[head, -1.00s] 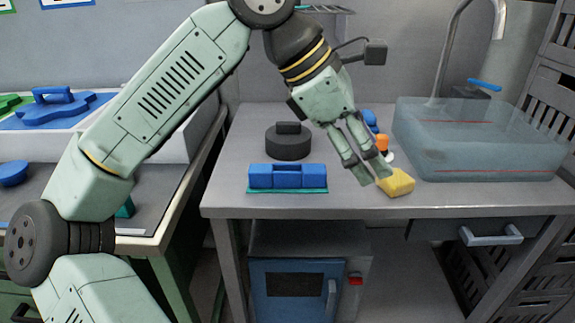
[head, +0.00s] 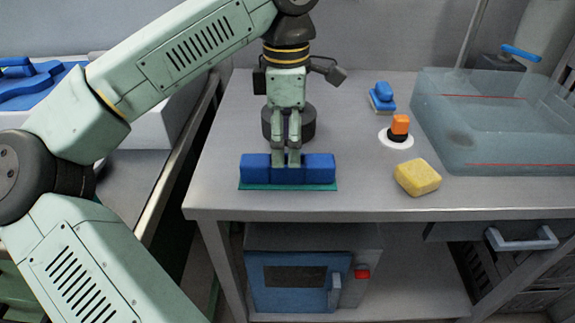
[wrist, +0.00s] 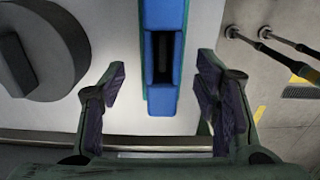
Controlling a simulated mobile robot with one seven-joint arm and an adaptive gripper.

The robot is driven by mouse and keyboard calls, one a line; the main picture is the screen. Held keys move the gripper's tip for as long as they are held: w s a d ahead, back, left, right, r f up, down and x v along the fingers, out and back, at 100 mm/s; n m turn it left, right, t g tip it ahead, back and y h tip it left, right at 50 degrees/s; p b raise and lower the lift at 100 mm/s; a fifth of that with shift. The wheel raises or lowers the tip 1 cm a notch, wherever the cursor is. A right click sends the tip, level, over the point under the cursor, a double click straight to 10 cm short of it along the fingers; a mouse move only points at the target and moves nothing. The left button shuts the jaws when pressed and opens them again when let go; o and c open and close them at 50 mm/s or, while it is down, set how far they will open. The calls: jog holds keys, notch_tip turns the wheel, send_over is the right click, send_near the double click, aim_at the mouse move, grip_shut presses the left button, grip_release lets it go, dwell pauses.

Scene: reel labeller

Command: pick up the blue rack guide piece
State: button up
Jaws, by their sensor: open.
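The blue rack guide piece (head: 318,168) lies on a thin green base (head: 262,187) near the front edge of the grey bench. It is a long block with a recess at its middle. My gripper (head: 287,160) points down at its middle and hides part of it in the head view. In the wrist view the blue piece (wrist: 163,100) runs up and down between my two open fingers (wrist: 160,100), with a visible gap on each side. The fingers do not appear to touch it.
A dark round weight (head: 309,125) stands just behind the piece; it also shows in the wrist view (wrist: 62,45). To the right are a yellow sponge (head: 417,177), an orange-topped item (head: 399,128), a small blue-handled item (head: 382,96) and a translucent basin (head: 500,125).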

aim_at(285, 165)
jog(key=shift+s+f+p, duration=0.15)
jog(key=shift+f+p, duration=0.45)
jog(key=shift+f, duration=2.15)
jog(key=shift+c, duration=0.3)
grip_shut()
